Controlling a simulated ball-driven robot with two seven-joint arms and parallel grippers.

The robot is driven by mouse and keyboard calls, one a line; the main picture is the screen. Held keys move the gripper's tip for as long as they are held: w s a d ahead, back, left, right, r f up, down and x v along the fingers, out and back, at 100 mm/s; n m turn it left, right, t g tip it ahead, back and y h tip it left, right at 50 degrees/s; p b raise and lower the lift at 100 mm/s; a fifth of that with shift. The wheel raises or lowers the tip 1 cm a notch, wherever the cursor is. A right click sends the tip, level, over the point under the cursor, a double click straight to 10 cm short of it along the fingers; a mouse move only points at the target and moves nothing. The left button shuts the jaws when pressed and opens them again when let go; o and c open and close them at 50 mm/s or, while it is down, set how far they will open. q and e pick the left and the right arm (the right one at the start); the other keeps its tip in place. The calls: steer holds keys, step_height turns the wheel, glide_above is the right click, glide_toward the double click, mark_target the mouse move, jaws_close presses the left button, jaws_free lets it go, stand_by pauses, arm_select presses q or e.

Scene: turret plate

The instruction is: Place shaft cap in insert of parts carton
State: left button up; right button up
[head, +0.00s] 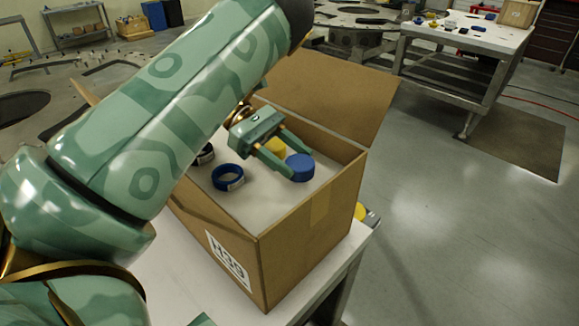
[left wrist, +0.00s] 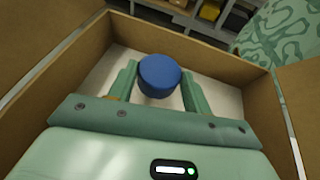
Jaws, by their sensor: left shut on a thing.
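The parts carton (head: 315,213) is an open brown box labelled H39, standing on a white table. Its pale insert (head: 248,205) shows inside, and its walls (left wrist: 85,65) also surround the left wrist view. My left gripper (head: 299,162) reaches down into the carton. It is shut on a round blue cap, seemingly the shaft cap (head: 299,168), which also shows between the fingers in the left wrist view (left wrist: 159,75). The cap is low, close to the insert; whether it touches it I cannot tell. My right gripper is not in view.
A blue ring (head: 228,177), a dark ring (head: 206,154) and a yellow part (head: 276,146) lie in the carton near my gripper. A carton flap (head: 335,95) stands open at the back. My left arm hides the carton's left side.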

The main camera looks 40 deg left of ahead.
arm_select(q)
step_height(320, 180, down, 2)
steer(key=shift+f, duration=0.25)
steer(key=shift+f, duration=0.1)
steer(key=o, duration=0.9)
steer(key=shift+o, duration=0.2)
steer(key=shift+a+r, duration=0.15)
steer(key=shift+r, duration=0.15)
steer(key=v, duration=1.1)
steer(key=shift+s+a+p, duration=0.1)
steer(key=shift+a+p, duration=0.2)
steer(key=shift+p, duration=0.05)
